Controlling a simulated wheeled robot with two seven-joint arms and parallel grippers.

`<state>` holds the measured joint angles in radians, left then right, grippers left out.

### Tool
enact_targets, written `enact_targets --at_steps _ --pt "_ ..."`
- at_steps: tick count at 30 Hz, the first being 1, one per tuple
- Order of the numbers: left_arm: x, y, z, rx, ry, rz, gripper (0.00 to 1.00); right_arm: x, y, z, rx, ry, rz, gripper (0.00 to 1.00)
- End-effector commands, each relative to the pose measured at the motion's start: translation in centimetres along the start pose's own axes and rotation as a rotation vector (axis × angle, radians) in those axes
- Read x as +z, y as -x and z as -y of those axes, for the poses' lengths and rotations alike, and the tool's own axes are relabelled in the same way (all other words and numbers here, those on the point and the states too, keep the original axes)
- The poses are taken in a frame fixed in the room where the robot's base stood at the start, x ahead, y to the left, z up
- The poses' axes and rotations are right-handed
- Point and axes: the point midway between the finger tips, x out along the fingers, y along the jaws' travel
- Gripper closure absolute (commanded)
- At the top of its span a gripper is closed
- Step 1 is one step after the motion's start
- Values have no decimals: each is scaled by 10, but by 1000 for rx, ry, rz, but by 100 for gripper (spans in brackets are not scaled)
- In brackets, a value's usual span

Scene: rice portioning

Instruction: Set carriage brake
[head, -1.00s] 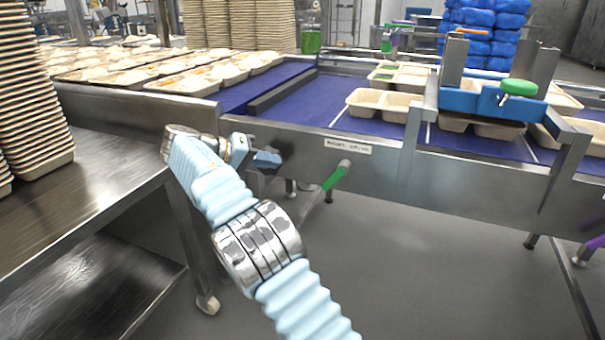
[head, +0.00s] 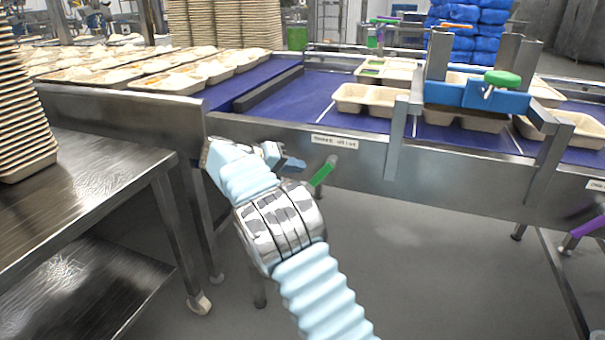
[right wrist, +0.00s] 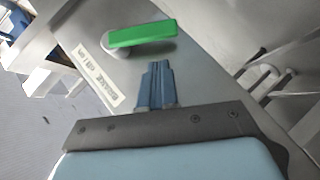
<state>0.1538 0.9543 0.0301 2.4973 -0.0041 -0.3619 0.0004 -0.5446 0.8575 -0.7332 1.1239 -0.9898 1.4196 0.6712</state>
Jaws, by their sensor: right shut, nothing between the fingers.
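A green brake lever (head: 323,171) sticks out from the front side of the conveyor frame, slanting down and left from its pivot. It also shows in the right wrist view (right wrist: 142,34), on a grey hub just beyond my fingers. A label (head: 334,142) above it seems to read "BRAKE". My right gripper (head: 298,163) is just left of the lever, its blue fingers shut and empty. In the right wrist view the fingertips (right wrist: 157,66) point at the lever with a small gap. The blue carriage (head: 482,95) with a green knob (head: 502,79) spans the belt. My left gripper is out of view.
Pale trays (head: 366,98) lie on the blue belt (head: 300,108). A steel table (head: 85,190) with a stack of trays (head: 22,110) stands at the left. A purple handle (head: 588,226) is at the far right. The floor below the conveyor is mostly open.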

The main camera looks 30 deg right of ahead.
Motion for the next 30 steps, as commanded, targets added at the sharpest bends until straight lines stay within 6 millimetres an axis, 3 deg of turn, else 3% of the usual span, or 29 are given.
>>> enact_targets --at_steps 8,30 --pt "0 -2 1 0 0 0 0 19 -17 0 -1 1 -1 100" --pt "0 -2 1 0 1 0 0 22 -21 3 40 42 -3 100"
